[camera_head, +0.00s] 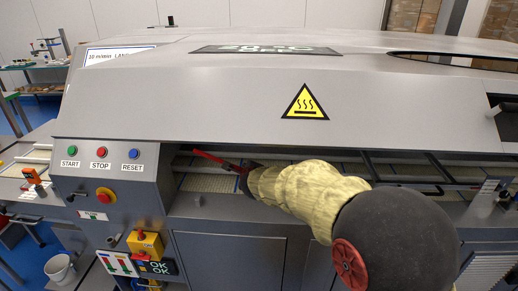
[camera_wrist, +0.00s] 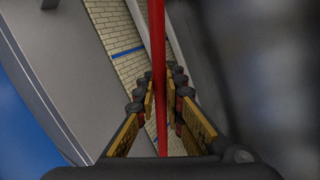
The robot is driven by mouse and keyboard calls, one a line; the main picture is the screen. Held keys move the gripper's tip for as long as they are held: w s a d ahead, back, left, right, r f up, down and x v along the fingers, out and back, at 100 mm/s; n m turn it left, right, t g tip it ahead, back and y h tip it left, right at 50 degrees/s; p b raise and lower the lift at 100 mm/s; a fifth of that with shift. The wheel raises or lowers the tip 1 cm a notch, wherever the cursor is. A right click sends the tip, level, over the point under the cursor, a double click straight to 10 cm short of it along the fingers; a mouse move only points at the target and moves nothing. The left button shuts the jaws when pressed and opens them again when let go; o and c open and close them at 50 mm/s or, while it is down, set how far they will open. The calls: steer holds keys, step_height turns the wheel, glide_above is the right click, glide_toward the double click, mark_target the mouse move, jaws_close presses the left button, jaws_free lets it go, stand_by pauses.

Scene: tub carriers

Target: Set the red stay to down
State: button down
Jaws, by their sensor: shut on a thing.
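The red stay (camera_head: 213,159) is a thin red bar in the opening under the machine's grey hood (camera_head: 200,112). In the head view it slopes gently down from upper left to right, ending at my gripper (camera_head: 244,176). In the wrist view the red stay (camera_wrist: 158,62) runs from the top edge down between the fingers of my gripper (camera_wrist: 162,90). The fingers are closed around it. My arm, in a cream sleeve, comes in from the lower right. The stay's far ends and pivot are not clear.
A pale slatted conveyor (camera_wrist: 115,45) lies inside the opening below the stay. A control panel with START, STOP and RESET buttons (camera_head: 133,154) stands left of the opening. A yellow hot-surface sign (camera_head: 306,103) is on the hood. Dark bars (camera_head: 425,180) cross the opening at right.

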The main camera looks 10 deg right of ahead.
steer(key=a+f+h+p, duration=0.1)
steer(key=f, duration=0.3)
steer(key=f+n+p, duration=0.1)
steer(key=f, duration=0.3)
steer(key=a+f+n+g+h+p, duration=0.1)
steer(key=f, duration=0.3)
steer(key=shift+w+a+h+p, duration=0.3)
steer(key=shift+w+a+p, duration=0.05)
steer(key=shift+w+p, duration=0.05)
steer(key=shift+f+n, duration=0.3)
steer(key=shift+f, duration=0.45)
steer(key=shift+s+f, duration=0.15)
steer(key=shift+f, duration=0.05)
steer(key=c, duration=2)
jaws_free()
steer(key=shift+f, duration=0.1)
steer(key=shift+c, duration=0.2)
steer(key=shift+o, duration=0.8)
steer(key=shift+r, duration=0.2)
